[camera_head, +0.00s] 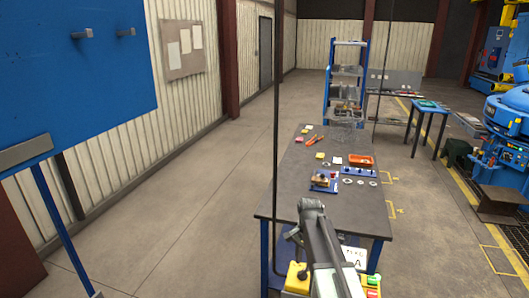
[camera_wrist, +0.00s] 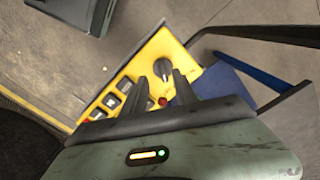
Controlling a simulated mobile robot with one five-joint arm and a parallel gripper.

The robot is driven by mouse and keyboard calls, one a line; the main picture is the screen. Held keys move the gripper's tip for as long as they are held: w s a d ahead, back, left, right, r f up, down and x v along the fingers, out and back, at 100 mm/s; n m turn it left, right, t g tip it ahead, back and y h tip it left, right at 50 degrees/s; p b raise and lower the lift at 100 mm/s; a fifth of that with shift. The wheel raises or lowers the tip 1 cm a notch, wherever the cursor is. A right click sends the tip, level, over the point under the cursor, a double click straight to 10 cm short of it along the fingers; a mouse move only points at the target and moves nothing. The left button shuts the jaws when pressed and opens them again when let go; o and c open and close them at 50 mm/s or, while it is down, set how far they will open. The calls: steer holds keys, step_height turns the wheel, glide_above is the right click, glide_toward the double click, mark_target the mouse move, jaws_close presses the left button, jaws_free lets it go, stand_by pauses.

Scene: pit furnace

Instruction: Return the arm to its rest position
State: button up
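My arm (camera_head: 325,248) rises from the bottom edge of the head view, in front of the near end of the workbench. My gripper (camera_wrist: 168,80) shows in the wrist view, with its two dark fingers a little apart and nothing between them. Beyond the fingers is a yellow control box (camera_wrist: 158,48) with a black knob (camera_wrist: 163,68), several dark square buttons and a red button (camera_wrist: 163,101). I cannot tell whether the fingers touch the box. In the head view the fingers cannot be made out.
A grey workbench (camera_head: 285,188) holds small parts, an orange tray (camera_head: 360,160) and a wire basket (camera_head: 348,131). A yellow box (camera_head: 297,277) sits low beside my arm. A blue board (camera_head: 70,70) stands at left. Open floor (camera_head: 190,210) lies left of the bench.

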steer(key=s+f+b, duration=0.1)
steer(key=s+f, duration=0.1)
steer(key=s+f+n+b, duration=0.1)
steer(key=s+f, duration=0.1)
steer(key=s, duration=0.1)
steer(key=s+f+n+b, duration=0.1)
steer(key=s+f+b, duration=0.1)
steer(key=shift+s+a, duration=0.1)
steer(key=shift+s, duration=0.3)
steer(key=s+n, duration=0.6)
steer(key=n, duration=0.1)
steer(key=shift+f+n, duration=0.15)
steer(key=shift+n, duration=0.25)
steer(key=shift+s, duration=0.15)
